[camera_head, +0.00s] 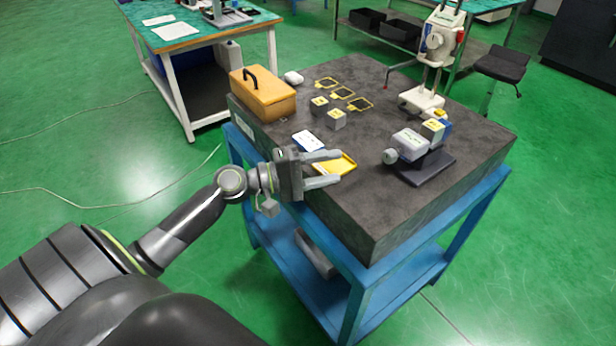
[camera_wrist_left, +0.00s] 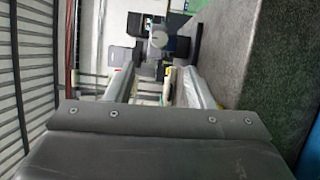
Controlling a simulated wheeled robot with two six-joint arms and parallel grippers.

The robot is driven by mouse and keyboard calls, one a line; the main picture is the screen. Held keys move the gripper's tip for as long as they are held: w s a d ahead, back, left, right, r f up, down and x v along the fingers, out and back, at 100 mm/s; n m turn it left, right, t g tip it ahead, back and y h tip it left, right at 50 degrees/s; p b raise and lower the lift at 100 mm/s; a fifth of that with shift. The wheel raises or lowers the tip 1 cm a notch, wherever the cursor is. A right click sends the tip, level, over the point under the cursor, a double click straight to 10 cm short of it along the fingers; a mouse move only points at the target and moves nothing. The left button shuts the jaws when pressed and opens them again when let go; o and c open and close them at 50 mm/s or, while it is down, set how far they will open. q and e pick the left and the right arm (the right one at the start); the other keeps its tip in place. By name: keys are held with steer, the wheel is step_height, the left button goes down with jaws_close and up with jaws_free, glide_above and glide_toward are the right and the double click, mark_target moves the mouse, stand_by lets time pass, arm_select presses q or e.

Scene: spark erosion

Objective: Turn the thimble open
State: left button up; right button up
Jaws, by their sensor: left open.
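A grey-white measuring device (camera_head: 411,144) stands on a dark base plate (camera_head: 420,170) at the right of the stone-topped table. A round knob, apparently the thimble (camera_head: 390,156), sticks out of its left side. In the left wrist view the round thimble end (camera_wrist_left: 159,40) shows ahead, beyond the fingers. My left gripper (camera_head: 333,168) is open at the table's front left edge, left of the thimble and apart from it. It also shows in the left wrist view (camera_wrist_left: 155,85), with nothing visibly held. My right gripper is not in view.
A yellow tray (camera_head: 346,163) lies by the left fingers, with a white card (camera_head: 307,141) behind. Two small blocks (camera_head: 337,119), yellow outlines (camera_head: 358,103) and an orange toolbox (camera_head: 262,96) are farther back. A white stand (camera_head: 436,50) rises at the back right. The table's front is clear.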

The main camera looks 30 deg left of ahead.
arm_select(q)
steer(key=shift+b+v, duration=0.8)
steer(key=shift+v, duration=1.2)
